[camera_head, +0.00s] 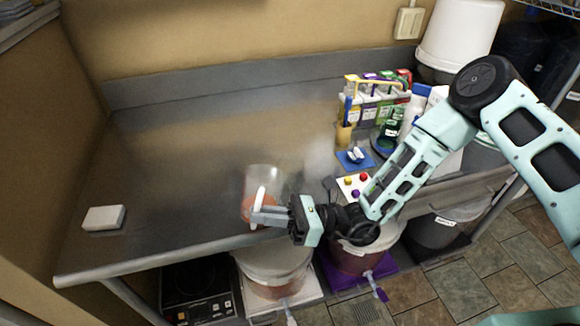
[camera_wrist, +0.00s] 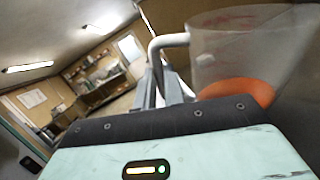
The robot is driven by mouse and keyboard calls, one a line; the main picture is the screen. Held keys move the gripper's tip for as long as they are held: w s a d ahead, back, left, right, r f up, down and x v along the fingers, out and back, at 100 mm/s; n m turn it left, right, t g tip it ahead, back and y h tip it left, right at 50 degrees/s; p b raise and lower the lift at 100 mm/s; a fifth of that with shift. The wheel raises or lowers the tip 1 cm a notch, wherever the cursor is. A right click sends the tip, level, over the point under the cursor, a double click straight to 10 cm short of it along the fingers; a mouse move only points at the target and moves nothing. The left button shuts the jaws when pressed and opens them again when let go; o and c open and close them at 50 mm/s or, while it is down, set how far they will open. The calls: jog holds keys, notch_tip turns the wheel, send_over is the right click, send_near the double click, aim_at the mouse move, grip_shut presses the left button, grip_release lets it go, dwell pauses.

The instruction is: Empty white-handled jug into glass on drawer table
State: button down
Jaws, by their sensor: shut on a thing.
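The clear jug (camera_head: 268,180) with a white handle (camera_head: 259,200) is near the front edge of the steel counter, with orange-red liquid (camera_head: 248,208) low inside it. My gripper (camera_head: 258,215) comes from the right and is shut on the jug's handle. In the wrist view the jug (camera_wrist: 235,45) is large at the upper right, with faint red markings, the orange liquid (camera_wrist: 240,92) and the white handle (camera_wrist: 167,42) at the fingers. I cannot tell whether the jug's base touches the counter. I cannot make out a glass or drawer table in either view.
The steel counter (camera_head: 170,150) is mostly bare to the left, with a white block (camera_head: 104,217) there. A rack of colourful boxes (camera_head: 375,95), a blue pad (camera_head: 355,160) and a card with coloured knobs (camera_head: 354,185) are at right. Lidded buckets (camera_head: 275,262) stand below.

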aim_at(273, 188)
jog(key=shift+w+d+r+m, duration=0.2)
jog(key=shift+w+r+m, duration=0.1)
jog(key=r, duration=0.1)
jog(key=w+r+m+t+y, duration=0.1)
jog(key=d+r+m, duration=0.1)
jog(key=shift+w+r+y, duration=0.2)
jog(key=shift+r+y, duration=0.1)
jog(key=shift+w+d+r+m+t+y, duration=0.25)
jog(key=shift+r+m+t, duration=0.3)
jog(key=shift+m, duration=0.35)
jog(key=r+m+t, duration=0.1)
jog(key=m, duration=0.1)
jog(key=w+r+m+t+y, duration=0.1)
jog(key=m+t, duration=0.1)
jog(key=d+r+m+t, duration=0.1)
jog(key=m+t, duration=0.1)
jog(key=shift+w+r+y, duration=0.25)
jog(key=shift+w+r, duration=0.05)
jog(key=shift+w, duration=0.1)
jog(key=shift+w+d+f+m+t, duration=0.1)
jog(key=shift+w+d+m+t, duration=0.15)
jog(key=shift+m+t, duration=0.55)
jog(key=shift+w+d+m+t, duration=0.2)
jog(key=shift+m+t, duration=0.35)
jog(key=shift+m, duration=0.45)
jog(key=shift+w+d+r+m+t, duration=0.2)
jog(key=shift+w+m+t, duration=0.15)
jog(key=shift+m+t, duration=0.2)
